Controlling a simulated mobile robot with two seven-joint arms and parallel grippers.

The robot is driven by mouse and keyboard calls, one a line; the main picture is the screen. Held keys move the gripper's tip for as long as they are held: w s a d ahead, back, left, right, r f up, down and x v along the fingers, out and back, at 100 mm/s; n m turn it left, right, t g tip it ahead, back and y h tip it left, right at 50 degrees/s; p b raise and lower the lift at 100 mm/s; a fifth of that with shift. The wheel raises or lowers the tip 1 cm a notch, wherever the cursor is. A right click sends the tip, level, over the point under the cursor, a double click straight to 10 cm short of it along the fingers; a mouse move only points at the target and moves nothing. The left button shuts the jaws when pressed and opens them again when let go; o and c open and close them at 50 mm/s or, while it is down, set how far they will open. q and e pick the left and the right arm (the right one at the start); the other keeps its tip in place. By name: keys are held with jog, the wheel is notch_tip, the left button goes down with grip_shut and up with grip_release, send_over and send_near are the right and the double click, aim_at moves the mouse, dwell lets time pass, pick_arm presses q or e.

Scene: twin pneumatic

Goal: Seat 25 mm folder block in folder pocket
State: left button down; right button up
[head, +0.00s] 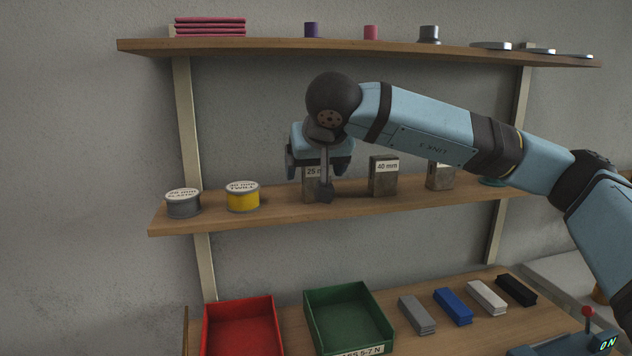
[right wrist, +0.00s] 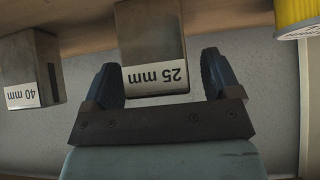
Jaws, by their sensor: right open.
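The 25 mm folder block (head: 309,186) stands on the middle shelf, a grey-brown block with a white label. In the head view my right gripper and wrist hide much of it. In the right wrist view the block (right wrist: 150,40) shows its label upside down, between the two open fingers. My right gripper (right wrist: 158,80) is open, with a finger on each side of the block's labelled end and visible gaps to both. I cannot tell how deep the fingers reach. In the head view the right gripper (head: 320,168) is in front of the shelf. The folder pocket is not recognisable. My left gripper is not in view.
On the middle shelf (head: 240,216), the 40 mm block (head: 384,178) stands right of the 25 mm block, a third block (head: 440,178) farther right. Grey (head: 183,205) and yellow (head: 243,197) tins stand left. Below are red (head: 242,325) and green (head: 347,315) trays and several coloured bars.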

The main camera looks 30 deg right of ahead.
jog(key=shift+w+d+f, duration=0.15)
jog(key=shift+w+f, duration=0.1)
jog(key=shift+f, duration=0.05)
jog(key=shift+r, duration=0.1)
jog(key=c, duration=1.1)
